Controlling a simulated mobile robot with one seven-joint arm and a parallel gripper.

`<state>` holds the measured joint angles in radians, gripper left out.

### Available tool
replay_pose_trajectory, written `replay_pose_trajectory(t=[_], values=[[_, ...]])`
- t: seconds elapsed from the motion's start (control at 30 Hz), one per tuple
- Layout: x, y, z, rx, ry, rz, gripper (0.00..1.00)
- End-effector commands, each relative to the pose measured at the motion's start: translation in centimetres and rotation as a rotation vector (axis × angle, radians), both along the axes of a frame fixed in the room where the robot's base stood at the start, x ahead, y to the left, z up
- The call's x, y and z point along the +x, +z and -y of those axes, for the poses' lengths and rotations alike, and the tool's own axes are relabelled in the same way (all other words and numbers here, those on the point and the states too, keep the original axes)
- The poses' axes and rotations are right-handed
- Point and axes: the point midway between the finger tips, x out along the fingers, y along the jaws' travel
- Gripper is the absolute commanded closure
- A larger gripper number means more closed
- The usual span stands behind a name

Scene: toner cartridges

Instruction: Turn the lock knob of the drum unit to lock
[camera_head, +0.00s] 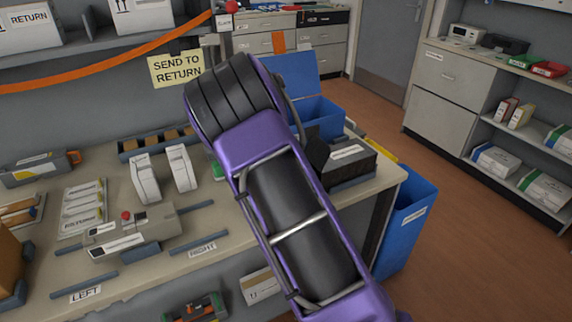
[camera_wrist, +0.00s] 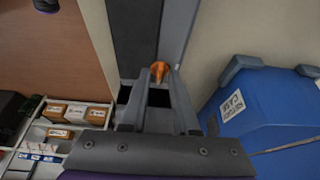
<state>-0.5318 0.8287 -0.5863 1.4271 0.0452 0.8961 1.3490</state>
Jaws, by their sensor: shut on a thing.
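The orange lock knob (camera_wrist: 160,70) shows in the wrist view at the upper middle, between the tips of my gripper (camera_wrist: 160,78). My gripper is shut on it, with one finger on each side. The knob sits by a dark grey body, which I take to be the drum unit (camera_wrist: 133,35). In the head view a dark grey unit with a white label (camera_head: 349,170) stands at the right end of the bench, beside my arm. My arm hides part of it, and the knob cannot be made out there. The knob's exact angle is unclear.
A blue bin (camera_head: 405,235) stands by the bench's right end, and another blue box (camera_head: 318,116) is behind the unit. White cartridges (camera_head: 181,168) and a grey fixture with a red button (camera_head: 126,216) are on the bench (camera_head: 222,220). Floor is open at right.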

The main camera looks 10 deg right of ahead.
Motion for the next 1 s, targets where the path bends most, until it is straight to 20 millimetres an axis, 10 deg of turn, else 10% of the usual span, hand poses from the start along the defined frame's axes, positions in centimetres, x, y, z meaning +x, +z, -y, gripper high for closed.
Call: replay_pose_trajectory(t=[0.53, 0.57, 0.6, 1.0], values=[[0.00, -0.05, 0.01, 0.000, -0.024, -0.001, 1.00], [-0.01, -0.05, 0.01, 0.000, -0.024, -0.001, 0.68], [-0.01, -0.05, 0.01, 0.000, -0.024, -0.001, 0.61], [-0.02, 0.53, -0.24, 0.000, -0.022, 0.001, 0.59]])
